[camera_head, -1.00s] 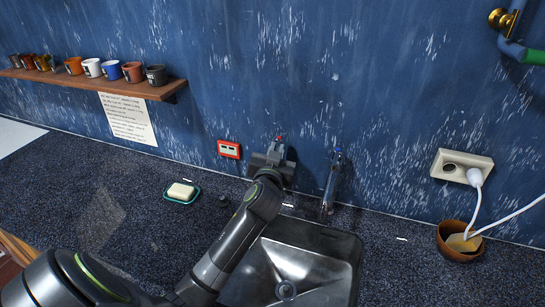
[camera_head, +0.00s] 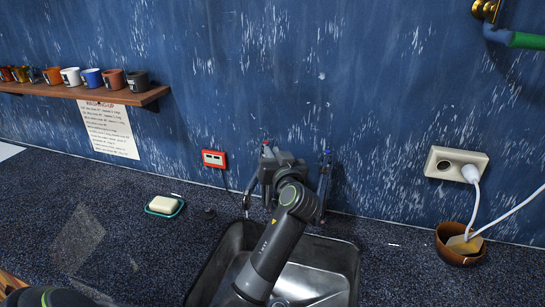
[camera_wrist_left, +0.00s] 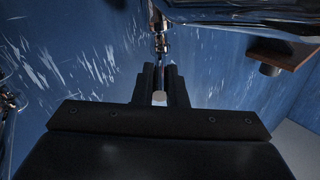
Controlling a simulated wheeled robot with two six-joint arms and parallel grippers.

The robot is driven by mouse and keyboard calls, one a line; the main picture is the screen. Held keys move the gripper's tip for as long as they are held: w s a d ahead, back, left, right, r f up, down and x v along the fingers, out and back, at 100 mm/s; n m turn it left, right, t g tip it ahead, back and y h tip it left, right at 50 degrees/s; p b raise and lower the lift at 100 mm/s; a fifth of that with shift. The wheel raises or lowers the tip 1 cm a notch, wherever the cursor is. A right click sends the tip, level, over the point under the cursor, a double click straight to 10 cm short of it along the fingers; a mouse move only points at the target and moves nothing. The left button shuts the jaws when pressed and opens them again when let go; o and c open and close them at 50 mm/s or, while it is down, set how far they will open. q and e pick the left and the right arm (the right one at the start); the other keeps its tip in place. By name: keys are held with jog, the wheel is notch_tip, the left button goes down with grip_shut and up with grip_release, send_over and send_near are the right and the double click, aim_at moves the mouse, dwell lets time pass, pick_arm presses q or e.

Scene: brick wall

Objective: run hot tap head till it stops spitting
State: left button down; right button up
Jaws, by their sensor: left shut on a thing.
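The hot tap (camera_head: 250,190) has a red-marked top (camera_head: 265,142) and stands behind the sink (camera_head: 318,283). My left gripper (camera_head: 268,158) is at its head, shut on it, and partly hides the tap. In the left wrist view, the fingers (camera_wrist_left: 160,85) are close together with a small pale end between them, and metal tap parts show just beyond. The cold tap (camera_head: 325,172), with a blue mark, stands to the right. My arm covers part of the sink. I cannot make out any water stream. My right gripper is not in view.
A soap dish (camera_head: 164,213) with soap lies left of the sink. A shelf (camera_head: 100,93) of mugs and a paper notice (camera_head: 109,130) are on the wall. A wall socket (camera_head: 452,164) with a white cable is at right, above a brown bowl (camera_head: 447,246).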

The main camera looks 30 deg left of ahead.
pick_arm(q)
jog(key=c, duration=1.5)
grip_release()
jog(key=shift+o, duration=0.2)
notch_tip(320, 180, up, 10)
jog(key=shift+b, duration=0.65)
